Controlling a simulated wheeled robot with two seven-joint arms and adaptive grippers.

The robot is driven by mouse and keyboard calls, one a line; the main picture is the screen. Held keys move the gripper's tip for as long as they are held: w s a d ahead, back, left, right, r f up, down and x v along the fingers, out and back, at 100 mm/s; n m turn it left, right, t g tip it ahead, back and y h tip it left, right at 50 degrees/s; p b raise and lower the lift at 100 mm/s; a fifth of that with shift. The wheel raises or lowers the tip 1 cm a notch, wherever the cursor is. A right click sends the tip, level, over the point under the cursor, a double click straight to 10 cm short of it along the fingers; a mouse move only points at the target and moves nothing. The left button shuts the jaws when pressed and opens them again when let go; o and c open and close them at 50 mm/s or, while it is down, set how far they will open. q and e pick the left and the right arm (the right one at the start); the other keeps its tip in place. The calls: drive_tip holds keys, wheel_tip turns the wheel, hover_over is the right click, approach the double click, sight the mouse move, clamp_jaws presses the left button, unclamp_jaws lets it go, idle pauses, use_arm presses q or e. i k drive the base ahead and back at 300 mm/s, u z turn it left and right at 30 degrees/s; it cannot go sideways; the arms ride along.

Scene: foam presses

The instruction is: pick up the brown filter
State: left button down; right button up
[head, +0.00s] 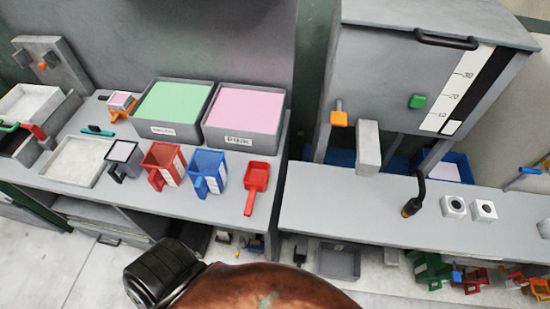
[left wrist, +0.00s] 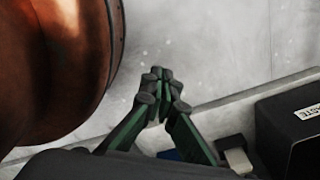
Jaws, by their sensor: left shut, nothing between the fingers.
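I cannot make out a brown filter for certain in either view. My left gripper (left wrist: 160,78) shows in the left wrist view, with its green and black fingers drawn together and nothing between them. It hangs over a pale, speckled floor. The left gripper's fingers do not show in the head view. My right gripper is in neither view.
Trays of green foam (head: 173,106) and pink foam (head: 244,110) stand on the left bench. Red (head: 163,160) and blue (head: 205,170) containers stand before them. A grey press (head: 400,75) stands right. A dark bin (left wrist: 290,130) is at the wrist view's right.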

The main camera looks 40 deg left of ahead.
sight(256, 243)
drive_tip(key=z, duration=0.3)
drive_tip(key=k, duration=1)
drive_tip(key=u, duration=1.2)
drive_tip(key=k, duration=1.1)
drive_tip(key=u, duration=0.7)
drive_tip(key=i, duration=1.65)
drive_tip(key=z, duration=0.7)
